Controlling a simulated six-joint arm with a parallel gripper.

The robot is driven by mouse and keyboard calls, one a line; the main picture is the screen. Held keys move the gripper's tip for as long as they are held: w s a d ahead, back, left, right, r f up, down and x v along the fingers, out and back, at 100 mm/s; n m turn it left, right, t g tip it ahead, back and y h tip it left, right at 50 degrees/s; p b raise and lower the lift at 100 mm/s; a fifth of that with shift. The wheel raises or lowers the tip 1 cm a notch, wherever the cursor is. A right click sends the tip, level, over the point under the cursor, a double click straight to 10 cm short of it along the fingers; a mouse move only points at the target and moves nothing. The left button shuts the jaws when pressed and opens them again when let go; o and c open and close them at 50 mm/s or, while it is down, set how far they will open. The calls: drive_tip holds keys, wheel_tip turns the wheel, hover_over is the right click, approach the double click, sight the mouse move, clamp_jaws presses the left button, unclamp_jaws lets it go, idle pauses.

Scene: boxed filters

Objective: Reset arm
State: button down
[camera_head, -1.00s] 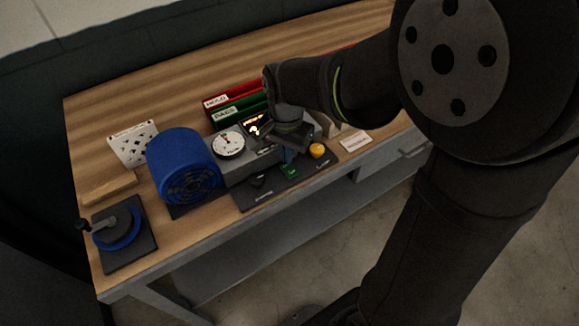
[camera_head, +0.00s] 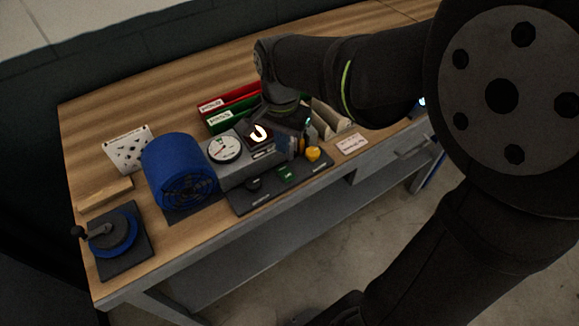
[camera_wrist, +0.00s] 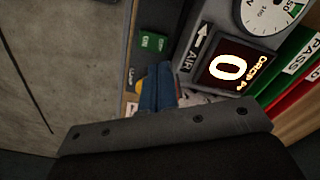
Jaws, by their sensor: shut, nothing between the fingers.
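My gripper (camera_head: 288,148) hangs over the right part of the test unit, in front of the bins, its arm coming in from the right. Its blue fingers (camera_wrist: 157,88) are together with nothing between them in the wrist view. The test unit (camera_head: 240,170) carries a round dial gauge (camera_head: 224,148) and a display (camera_head: 260,135) with a large lit 0. On the dark front panel sit a black knob (camera_head: 253,184), a green button (camera_head: 286,173) and a yellow knob (camera_head: 313,154). The fingers partly hide the yellow knob in the wrist view.
A crank fixture (camera_head: 122,238) is at the front left. The green PASS bin (camera_head: 222,120) and red bin (camera_head: 213,104) stand behind the unit.

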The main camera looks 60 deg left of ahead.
drive_tip(key=shift+f, duration=0.1)
wheel_tip(320, 180, down, 7)
drive_tip(key=shift+r, duration=0.1)
idle(0.4)
drive_tip(key=shift+r, duration=4.35)
wheel_tip(320, 180, up, 7)
drive_tip(key=m+y, duration=0.2)
drive_tip(key=m, duration=0.3)
hover_over(283, 169)
drive_tip(key=d, duration=0.4)
drive_tip(key=shift+d+r+m, duration=0.3)
drive_tip(key=shift+r+m, duration=0.1)
drive_tip(key=shift+r, duration=0.15)
